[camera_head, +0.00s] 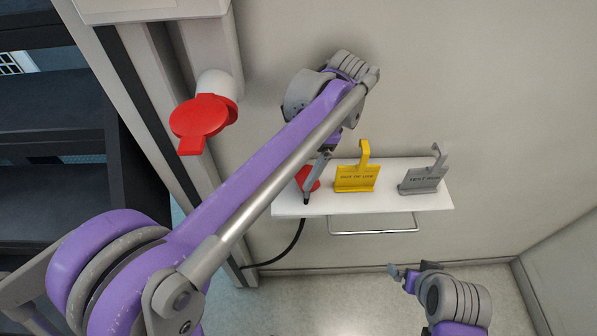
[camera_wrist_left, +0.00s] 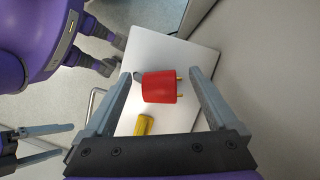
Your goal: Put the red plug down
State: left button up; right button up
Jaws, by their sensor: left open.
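The red plug (camera_head: 308,178) is at the left end of the white shelf, partly hidden by my left gripper in the head view. In the left wrist view the red plug (camera_wrist_left: 158,88) appears to lie on the shelf, its pins pointing right. My left gripper (camera_head: 315,180) reaches down over it. Its fingers (camera_wrist_left: 160,76) are open, one on each side of the plug, with a gap on both sides. My right gripper (camera_head: 410,274) is low at the right in the head view, away from the shelf, with its fingers apart.
The white shelf (camera_head: 430,201) also bears a yellow sign (camera_head: 356,178) and a grey sign (camera_head: 424,180). A bar (camera_head: 375,232) runs below its front. A black cable (camera_head: 292,246) hangs at its left. A red-lidded socket (camera_head: 203,118) is on the wall unit at upper left.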

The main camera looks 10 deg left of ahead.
pick_arm(q)
jog(key=v, duration=0.9)
jog(key=shift+r+p, duration=0.25)
jog(key=shift+p, duration=0.1)
pick_arm(e)
jog(key=shift+w+r, duration=0.2)
jog(key=shift+r, duration=0.35)
pick_arm(q)
jog(key=shift+d, duration=0.15)
